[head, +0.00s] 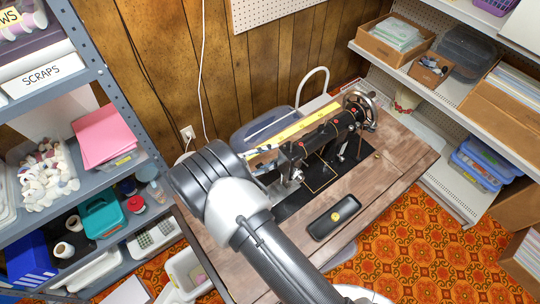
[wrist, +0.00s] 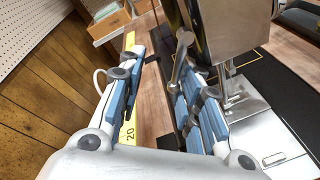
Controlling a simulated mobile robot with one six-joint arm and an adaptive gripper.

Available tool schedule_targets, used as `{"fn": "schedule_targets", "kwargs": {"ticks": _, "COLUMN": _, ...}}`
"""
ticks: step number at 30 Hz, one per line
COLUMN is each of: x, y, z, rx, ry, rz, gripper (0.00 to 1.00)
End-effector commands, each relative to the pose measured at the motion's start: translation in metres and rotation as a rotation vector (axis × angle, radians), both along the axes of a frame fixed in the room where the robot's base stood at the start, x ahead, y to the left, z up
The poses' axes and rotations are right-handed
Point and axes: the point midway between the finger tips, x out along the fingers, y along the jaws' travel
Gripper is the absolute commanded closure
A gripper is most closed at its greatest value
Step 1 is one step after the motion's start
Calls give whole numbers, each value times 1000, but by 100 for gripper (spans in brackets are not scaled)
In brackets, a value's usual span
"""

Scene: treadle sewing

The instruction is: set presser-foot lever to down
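The black sewing machine (head: 330,138) stands on the wooden table, its needle end toward my arm. In the wrist view its silvery end housing (wrist: 238,28) fills the upper right, with the needle and presser-foot parts (wrist: 231,92) below it. A small metal lever with a rounded end (wrist: 181,55), seemingly the presser-foot lever, stands out beside the housing. My gripper (wrist: 166,68) is open, its blue-padded fingers spread. The lever shows close to the right finger; I cannot tell whether they touch. In the head view my arm mostly hides the gripper and the lever.
The wooden sewing table (head: 395,165) bears a dark oblong case (head: 334,216) in front of the machine. A yellow ruler (head: 290,132) and a grey bin (head: 262,128) lie behind it. Shelves stand left and right, and a panelled wall (head: 255,60) closes the back.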

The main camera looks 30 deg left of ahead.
Motion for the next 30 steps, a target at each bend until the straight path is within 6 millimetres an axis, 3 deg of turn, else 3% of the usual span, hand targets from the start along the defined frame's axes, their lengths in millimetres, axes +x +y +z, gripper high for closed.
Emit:
{"fn": "schedule_targets", "kwargs": {"ticks": 8, "x": 4, "y": 8, "z": 20, "rx": 269, "ry": -141, "rz": 2, "gripper": 69}}
{"fn": "schedule_targets", "kwargs": {"ticks": 30, "x": -123, "y": 75, "z": 48, "rx": 268, "ry": -139, "rz": 3, "gripper": 69}}
